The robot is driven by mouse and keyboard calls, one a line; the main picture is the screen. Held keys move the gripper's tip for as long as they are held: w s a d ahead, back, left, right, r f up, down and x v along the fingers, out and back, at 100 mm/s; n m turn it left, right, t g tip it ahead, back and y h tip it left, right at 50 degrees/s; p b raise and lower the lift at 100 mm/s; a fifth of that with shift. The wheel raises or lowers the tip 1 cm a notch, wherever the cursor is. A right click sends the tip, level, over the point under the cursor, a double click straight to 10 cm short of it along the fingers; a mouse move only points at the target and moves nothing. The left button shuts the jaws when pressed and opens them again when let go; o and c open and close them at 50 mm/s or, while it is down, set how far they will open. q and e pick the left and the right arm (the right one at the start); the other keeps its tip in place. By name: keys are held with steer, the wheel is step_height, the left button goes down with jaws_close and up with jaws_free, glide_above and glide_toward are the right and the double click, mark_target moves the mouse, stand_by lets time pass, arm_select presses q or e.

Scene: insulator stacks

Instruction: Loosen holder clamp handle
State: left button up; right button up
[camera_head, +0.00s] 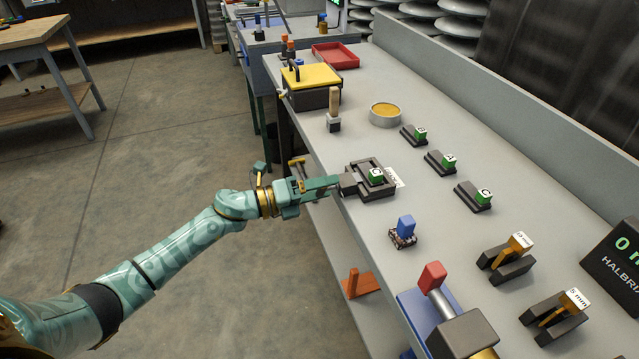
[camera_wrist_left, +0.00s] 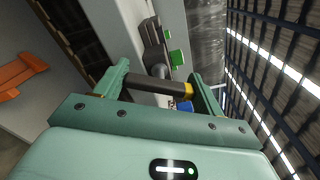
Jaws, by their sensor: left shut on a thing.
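The dark holder (camera_head: 388,189) sits near the left edge of the grey bench, with a green block marked C (camera_head: 376,175) in it. My left gripper (camera_head: 332,186) reaches it from the left, at the bench edge. In the left wrist view, the clamp handle (camera_wrist_left: 150,85) is a dark bar with a yellow end, lying across between the fingers of my left gripper (camera_wrist_left: 160,88), which is shut on it. The holder (camera_wrist_left: 153,40) and a green block (camera_wrist_left: 176,58) show beyond. In the head view the handle is mostly hidden by the fingers. My right gripper is not in view.
Several dark stands with green blocks (camera_head: 442,160) stand right of the holder. A blue-topped part (camera_head: 405,227) and a red-handled tool (camera_head: 433,277) are nearer. A yellow-topped box (camera_head: 311,77) and a round dish (camera_head: 385,114) are farther back. Floor left of the bench is open.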

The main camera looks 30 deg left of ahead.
arm_select(q)
steer(key=n+p, duration=0.2)
steer(key=n, duration=0.2)
steer(key=shift+r, duration=0.1)
steer(key=shift+n+p, duration=0.55)
steer(key=shift+n, duration=0.75)
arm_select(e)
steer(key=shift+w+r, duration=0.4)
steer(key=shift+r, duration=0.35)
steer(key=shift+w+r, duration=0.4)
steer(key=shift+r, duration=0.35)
arm_select(q)
steer(key=shift+f, duration=0.25)
steer(key=o, duration=1)
steer(key=shift+a, duration=0.1)
steer(key=p+v, duration=0.2)
steer(key=v, duration=1.4)
steer(key=shift+s+a+r, duration=0.1)
steer(key=shift+s, duration=0.05)
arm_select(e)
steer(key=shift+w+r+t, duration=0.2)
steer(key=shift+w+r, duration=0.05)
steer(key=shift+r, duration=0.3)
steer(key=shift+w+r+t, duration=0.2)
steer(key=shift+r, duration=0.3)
